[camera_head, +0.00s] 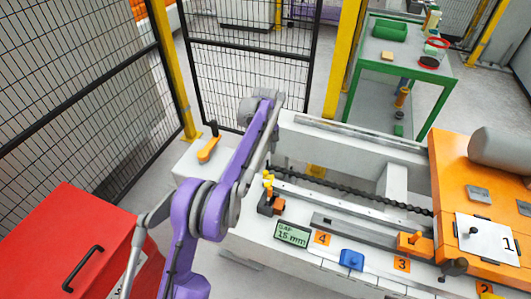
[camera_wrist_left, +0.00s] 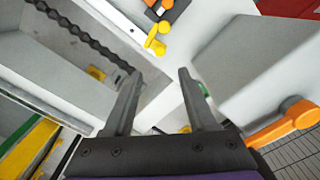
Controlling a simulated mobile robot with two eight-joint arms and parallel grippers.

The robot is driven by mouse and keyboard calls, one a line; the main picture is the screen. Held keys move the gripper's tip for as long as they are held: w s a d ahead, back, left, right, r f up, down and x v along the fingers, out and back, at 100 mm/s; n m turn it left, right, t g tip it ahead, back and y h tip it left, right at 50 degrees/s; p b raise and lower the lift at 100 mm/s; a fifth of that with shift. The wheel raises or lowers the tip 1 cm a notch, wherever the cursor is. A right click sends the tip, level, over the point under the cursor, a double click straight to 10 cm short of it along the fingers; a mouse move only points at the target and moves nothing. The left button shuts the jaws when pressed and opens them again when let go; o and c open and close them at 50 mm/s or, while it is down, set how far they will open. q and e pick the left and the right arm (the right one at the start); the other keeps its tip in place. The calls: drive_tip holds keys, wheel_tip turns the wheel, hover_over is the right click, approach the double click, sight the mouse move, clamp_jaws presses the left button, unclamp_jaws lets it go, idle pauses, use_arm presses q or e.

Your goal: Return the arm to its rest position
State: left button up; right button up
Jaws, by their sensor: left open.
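My purple and grey left arm (camera_head: 240,165) reaches from the bottom of the head view up over the white gantry bench (camera_head: 300,205). Its wrist is at the far end, and the fingers are hard to make out there. In the left wrist view my left gripper (camera_wrist_left: 158,75) has its two dark fingers apart, with nothing between them. It hangs above the bench, between the small yellow knobs (camera_wrist_left: 155,40) and the orange lever (camera_wrist_left: 290,122). My right gripper is in neither view.
The orange lever (camera_head: 208,150) stands left of my wrist. The yellow knobs (camera_head: 268,180) and a gap display (camera_head: 292,234) are on its right. A red cabinet (camera_head: 70,240) is at lower left. Black mesh fencing (camera_head: 250,60) stands behind. A green table (camera_head: 400,55) is at back right.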

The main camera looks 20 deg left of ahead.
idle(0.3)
use_arm(q)
drive_tip(key=s+d+r+m+t+p, duration=0.35)
drive_tip(key=s+r+p, duration=0.25)
drive_tip(key=s+r, duration=1.1)
drive_tip(key=s+d+f+m+t+p, duration=0.1)
drive_tip(key=s+m+p, duration=0.4)
drive_tip(key=s, duration=1.6)
drive_tip(key=shift+s+d+f+t, duration=0.25)
drive_tip(key=shift+d+t, duration=0.2)
drive_tip(key=shift+d, duration=0.05)
